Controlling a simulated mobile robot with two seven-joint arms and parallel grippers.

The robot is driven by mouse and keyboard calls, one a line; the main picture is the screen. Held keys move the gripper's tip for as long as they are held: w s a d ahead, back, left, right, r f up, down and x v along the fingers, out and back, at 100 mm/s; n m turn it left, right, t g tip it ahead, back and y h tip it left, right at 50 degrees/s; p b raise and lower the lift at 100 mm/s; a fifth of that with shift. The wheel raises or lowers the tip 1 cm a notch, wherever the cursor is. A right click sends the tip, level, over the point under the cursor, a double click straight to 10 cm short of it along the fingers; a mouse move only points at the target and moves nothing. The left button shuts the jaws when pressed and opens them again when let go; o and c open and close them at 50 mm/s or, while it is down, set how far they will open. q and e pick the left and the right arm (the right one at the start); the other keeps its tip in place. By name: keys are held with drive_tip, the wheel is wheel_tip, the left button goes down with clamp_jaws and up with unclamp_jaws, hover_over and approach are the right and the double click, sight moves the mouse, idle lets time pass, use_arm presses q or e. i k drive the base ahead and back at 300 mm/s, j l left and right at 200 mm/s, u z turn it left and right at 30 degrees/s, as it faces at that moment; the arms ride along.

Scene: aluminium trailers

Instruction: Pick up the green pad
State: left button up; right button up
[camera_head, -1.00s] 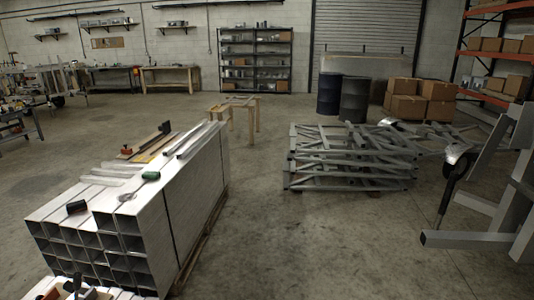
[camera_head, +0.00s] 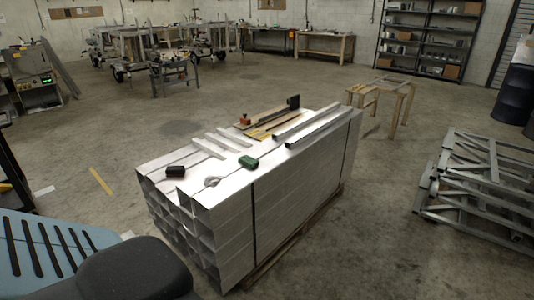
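The green pad (camera_head: 248,162) lies on top of a stack of square aluminium tubes (camera_head: 226,180), near the middle of the stack's top face. A grey ring-like item (camera_head: 212,181) lies just left of and in front of it, apart from it. A black block (camera_head: 175,171) sits farther left on the same top. Neither of my grippers is in view.
Loose bars (camera_head: 312,125) and a board with tools (camera_head: 262,122) lie behind the pad on the stack. A wooden trestle (camera_head: 392,98) stands behind right, welded frames (camera_head: 482,190) at right. A blue slotted chair (camera_head: 45,255) blocks the lower left. Floor around the stack is mostly clear.

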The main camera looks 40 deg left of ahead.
sight(250, 162)
drive_tip(key=i+u, duration=0.3)
drive_tip(key=i, duration=0.35)
drive_tip(key=i+l+u, duration=0.2)
drive_tip(key=i+u, duration=0.15)
drive_tip(key=i, duration=0.25)
drive_tip(key=i+u, duration=0.25)
drive_tip(key=u, duration=0.2)
drive_tip(key=i+u, duration=0.25)
drive_tip(key=u, duration=0.2)
drive_tip(key=i+u, duration=0.25)
drive_tip(key=u, duration=0.2)
drive_tip(key=i+u, duration=0.35)
drive_tip(key=i+l+u, duration=0.1)
drive_tip(key=u, duration=0.3)
drive_tip(key=i+l+u, duration=0.2)
drive_tip(key=i+u, duration=0.15)
